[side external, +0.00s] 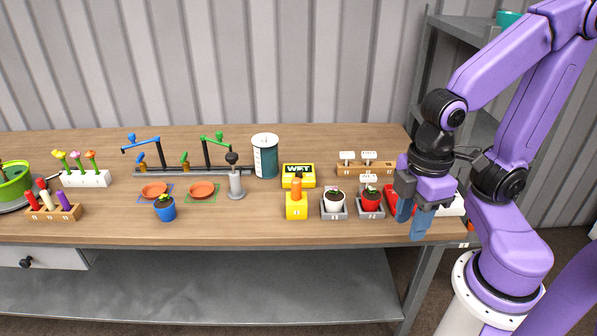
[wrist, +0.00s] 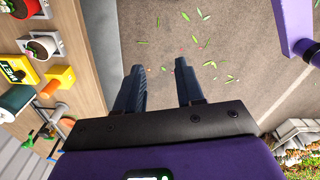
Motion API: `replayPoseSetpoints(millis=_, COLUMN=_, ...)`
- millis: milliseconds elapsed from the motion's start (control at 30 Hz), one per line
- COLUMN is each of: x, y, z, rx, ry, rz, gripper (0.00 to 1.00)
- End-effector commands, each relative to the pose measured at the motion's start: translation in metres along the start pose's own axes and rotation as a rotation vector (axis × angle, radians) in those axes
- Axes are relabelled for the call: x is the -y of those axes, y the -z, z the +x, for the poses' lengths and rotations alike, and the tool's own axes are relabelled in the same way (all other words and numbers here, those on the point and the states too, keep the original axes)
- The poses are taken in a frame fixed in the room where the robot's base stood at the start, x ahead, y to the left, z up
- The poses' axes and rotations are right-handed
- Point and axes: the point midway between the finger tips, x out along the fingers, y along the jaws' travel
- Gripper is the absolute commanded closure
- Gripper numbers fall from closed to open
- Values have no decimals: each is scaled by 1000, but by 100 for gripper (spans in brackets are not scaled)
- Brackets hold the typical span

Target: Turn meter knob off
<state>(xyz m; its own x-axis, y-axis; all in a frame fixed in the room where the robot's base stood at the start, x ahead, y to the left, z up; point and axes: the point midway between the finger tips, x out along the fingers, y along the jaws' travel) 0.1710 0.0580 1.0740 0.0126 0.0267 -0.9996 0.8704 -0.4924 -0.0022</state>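The meter (side external: 298,176) is a yellow box with a black display reading "WET", standing on the table right of the dark canister. Its display also shows at the left edge of the wrist view (wrist: 13,70). A yellow block (side external: 296,207) with an orange upright piece stands in front of it. The knob cannot be clearly made out, and its setting cannot be told. My gripper (side external: 410,225) is at the table's front right, well right of the meter. In the wrist view its blue fingers (wrist: 159,65) are apart with nothing between them, pointing over the floor.
A white potted plant (side external: 333,203) and a red potted plant (side external: 371,202) stand on grey trays between the meter and my gripper. A wooden rack (side external: 365,169) with white tags is behind them. The canister (side external: 265,157) and a grey stamper-like tool (side external: 236,184) are left of the meter.

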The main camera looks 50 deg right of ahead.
Motion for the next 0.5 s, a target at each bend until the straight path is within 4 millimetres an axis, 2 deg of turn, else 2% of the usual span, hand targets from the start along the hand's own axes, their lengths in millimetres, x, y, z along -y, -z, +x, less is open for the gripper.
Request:
replayPoseSetpoints(millis=167, x=-27, y=41, z=-10, rx=3, ry=-4, rz=208, gripper=62)
replayPoseSetpoints(millis=367, x=-78, y=94, z=-20, rx=5, ry=-9, rz=526, gripper=62)
replayPoseSetpoints(millis=500, x=-122, y=123, z=-23, rx=8, ry=-12, rz=748, gripper=62)
